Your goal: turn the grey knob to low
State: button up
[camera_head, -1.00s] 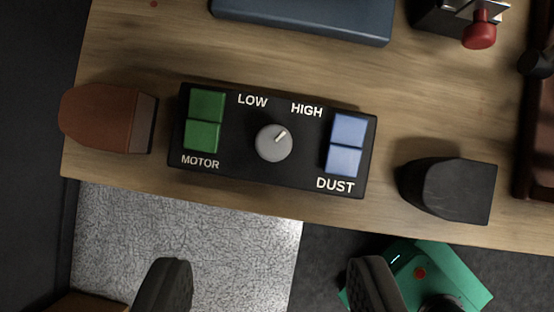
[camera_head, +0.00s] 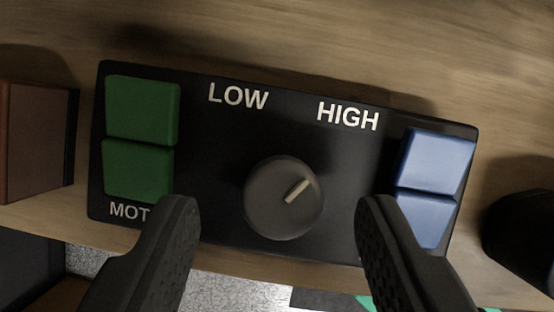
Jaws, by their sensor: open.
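The grey knob (camera_head: 274,205) sits at the middle of a black control panel (camera_head: 300,145) on the wooden bench. Its pale pointer mark points up and right, toward the HIGH label (camera_head: 347,115). The LOW label (camera_head: 238,96) is up and left of the knob. My gripper (camera_head: 278,218) is open, one finger on each side of the knob in the picture. Both fingers look apart from the knob; how far above the panel they are, I cannot tell. The left finger hides part of the MOTOR label, and the right finger covers the DUST label area.
Two green MOTOR buttons (camera_head: 140,140) are at the panel's left, and two blue buttons (camera_head: 432,185) at its right. A reddish-brown block (camera_head: 35,140) lies left of the panel, and a black object (camera_head: 522,235) lies to the right. The wooden bench (camera_head: 300,35) behind the panel is bare.

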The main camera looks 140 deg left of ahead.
jog(key=shift+w+d+f, duration=0.15)
jog(key=shift+d+f, duration=0.05)
jog(key=shift+f, duration=0.5)
jog(key=shift+c, duration=0.2)
